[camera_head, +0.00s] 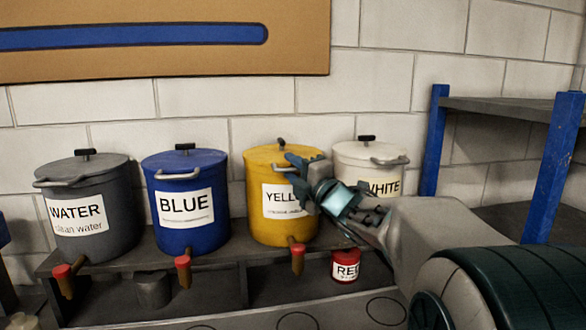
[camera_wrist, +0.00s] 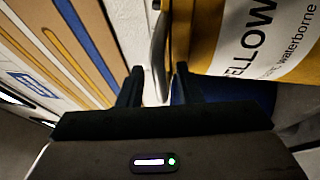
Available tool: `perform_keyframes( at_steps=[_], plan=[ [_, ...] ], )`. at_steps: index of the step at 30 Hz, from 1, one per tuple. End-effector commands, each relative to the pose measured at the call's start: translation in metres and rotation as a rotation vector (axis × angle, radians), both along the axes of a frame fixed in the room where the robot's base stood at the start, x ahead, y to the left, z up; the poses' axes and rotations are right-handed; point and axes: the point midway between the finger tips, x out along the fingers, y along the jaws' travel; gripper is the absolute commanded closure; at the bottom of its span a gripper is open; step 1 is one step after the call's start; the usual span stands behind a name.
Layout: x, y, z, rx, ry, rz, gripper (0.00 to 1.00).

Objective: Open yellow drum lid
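The yellow drum (camera_head: 257,206) stands on the shelf between the blue and white drums, with a "YELLOW" label. Its yellow lid (camera_head: 262,154) looks closed, with a black knob on top and a pale metal handle (camera_head: 283,168) at the front rim. My gripper (camera_head: 294,164) is at the right front of the lid, beside this handle, and hides part of the drum. In the wrist view, the fingers of my gripper (camera_wrist: 157,78) are apart. The metal handle (camera_wrist: 158,45) shows in the gap between them, and neither finger clearly touches it. The drum's label (camera_wrist: 265,40) fills the upper right.
The grey water drum (camera_head: 98,225), blue drum (camera_head: 182,232) and white drum (camera_head: 358,157) stand in the same row. A red can (camera_head: 345,267) sits lower down. Red-tipped taps stick out at the front. A blue-posted rack (camera_head: 552,175) stands at right; a block wall is behind.

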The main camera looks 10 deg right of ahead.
Motion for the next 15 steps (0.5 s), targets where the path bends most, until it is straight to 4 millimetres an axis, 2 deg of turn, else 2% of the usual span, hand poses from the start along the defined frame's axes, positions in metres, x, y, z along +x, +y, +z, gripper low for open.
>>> perform_keyframes(
  at_steps=[4, 5, 8, 15],
  plan=[
    [0.0, 0.0, -0.0003, 0.0, 0.0, 0.0, 0.68],
    [-0.0001, -0.0001, -0.0003, 0.0, 0.0, 0.0, 0.71],
    [-0.0002, -0.0001, -0.0003, 0.0, 0.0, 0.0, 0.99],
    [-0.0003, -0.0002, 0.0009, 0.0, 0.003, 0.0, 1.0]
  ],
)
